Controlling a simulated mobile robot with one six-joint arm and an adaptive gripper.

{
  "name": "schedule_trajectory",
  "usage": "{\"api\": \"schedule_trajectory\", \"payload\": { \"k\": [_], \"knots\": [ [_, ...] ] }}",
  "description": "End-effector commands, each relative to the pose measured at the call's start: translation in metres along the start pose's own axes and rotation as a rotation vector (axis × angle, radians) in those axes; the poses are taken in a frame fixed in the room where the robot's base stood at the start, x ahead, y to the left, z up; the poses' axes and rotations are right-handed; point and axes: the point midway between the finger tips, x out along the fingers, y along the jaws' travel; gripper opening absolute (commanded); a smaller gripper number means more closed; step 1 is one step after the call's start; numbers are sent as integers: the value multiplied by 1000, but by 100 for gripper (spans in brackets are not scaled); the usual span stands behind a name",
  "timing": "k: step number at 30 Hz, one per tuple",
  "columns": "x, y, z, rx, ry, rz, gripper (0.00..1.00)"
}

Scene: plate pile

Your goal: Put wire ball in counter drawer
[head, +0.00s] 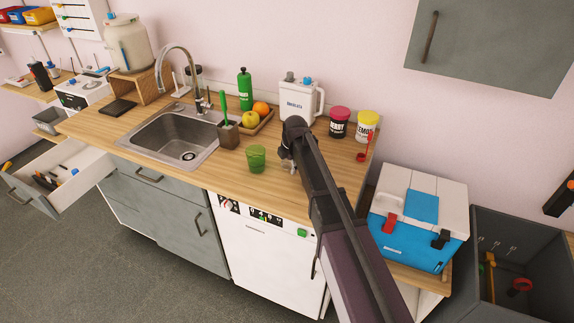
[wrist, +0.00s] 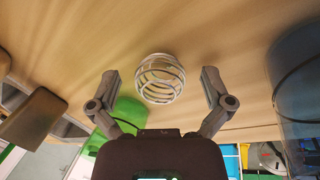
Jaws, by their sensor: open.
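The wire ball (wrist: 160,78) is a pale, round cage of thin rings resting on the wooden counter in the wrist view. My gripper (wrist: 160,88) is open, with one finger on each side of the ball and a visible gap on both sides. In the head view my gripper (head: 287,163) is low over the counter, right of the green glass. The ball is mostly hidden there by my arm. An open drawer (head: 22,198) with a grey front sticks out at the far left, holding dark-handled utensils and a small blue item.
The green glass (head: 256,158) stands close left of my gripper. A utensil holder (head: 228,136), fruit tray (head: 262,123), white jug (head: 298,104) and two jars stand behind. The sink (head: 172,135) lies between here and the open drawer. A blue cooler (head: 405,240) stands right.

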Motion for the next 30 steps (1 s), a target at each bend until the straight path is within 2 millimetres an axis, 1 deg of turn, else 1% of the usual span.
{"api": "schedule_trajectory", "payload": {
  "k": [1,2,3,5,6,7,8,9,13,14,23,30],
  "knots": [
    [0,0,0,0,0,0,100],
    [0,0,0,0,0,0,91],
    [0,0,0,0,0,0,79],
    [0,0,0,0,0,0,61],
    [0,0,0,0,0,0,50],
    [0,0,0,0,0,0,41],
    [0,0,0,0,0,0,32],
    [0,0,0,0,0,0,28],
    [0,0,0,0,0,-1,28],
    [0,0,0,1,0,-1,22],
    [-1,0,0,1,0,-1,22],
    [-10,2,1,1,0,-1,22]
  ]
}}
